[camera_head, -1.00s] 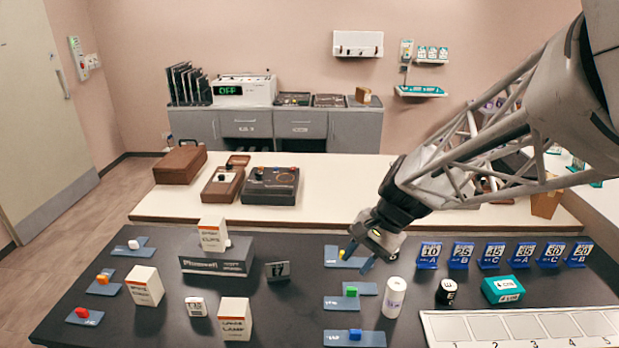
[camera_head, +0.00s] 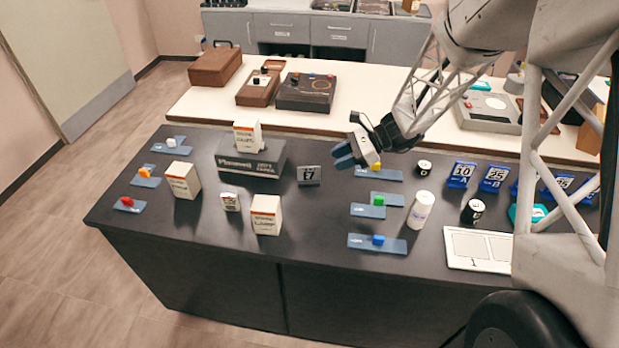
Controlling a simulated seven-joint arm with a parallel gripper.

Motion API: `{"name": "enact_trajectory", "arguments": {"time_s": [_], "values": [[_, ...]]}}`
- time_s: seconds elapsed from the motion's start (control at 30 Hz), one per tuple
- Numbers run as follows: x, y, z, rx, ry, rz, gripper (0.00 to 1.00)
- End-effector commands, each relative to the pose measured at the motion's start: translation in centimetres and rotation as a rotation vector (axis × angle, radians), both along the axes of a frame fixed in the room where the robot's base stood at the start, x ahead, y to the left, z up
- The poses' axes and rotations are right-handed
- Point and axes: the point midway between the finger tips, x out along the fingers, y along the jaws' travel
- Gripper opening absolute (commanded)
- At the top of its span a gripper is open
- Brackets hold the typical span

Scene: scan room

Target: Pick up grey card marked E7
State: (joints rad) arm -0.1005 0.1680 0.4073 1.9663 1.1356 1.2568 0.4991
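A small dark grey card (camera_head: 308,175) with light marking, which looks like E7, stands upright on the dark table just right of the black box. My gripper (camera_head: 342,156) is above the table, to the right of and slightly higher in the picture than the card. Its two blue fingertips point left and are apart, with nothing visible between them. The gripper does not touch the card.
The black box (camera_head: 240,163) carries a white carton (camera_head: 247,137).

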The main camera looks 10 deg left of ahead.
Motion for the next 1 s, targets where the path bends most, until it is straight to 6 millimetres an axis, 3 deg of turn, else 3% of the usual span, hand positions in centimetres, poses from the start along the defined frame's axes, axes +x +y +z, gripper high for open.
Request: {"name": "enact_trajectory", "arguments": {"time_s": [0.1,0.3,0.77,1.0], "values": [[1.5,1.0,-2.0,0.035,0.061,-0.044,0.34],[3.0,2.0,-4.1,0.069,0.122,-0.093,0.34],[3.4,2.2,-4.5,0.078,0.137,-0.104,0.34],[3.1,3.5,-5.0,0.077,0.137,-0.103,0.34]]}}
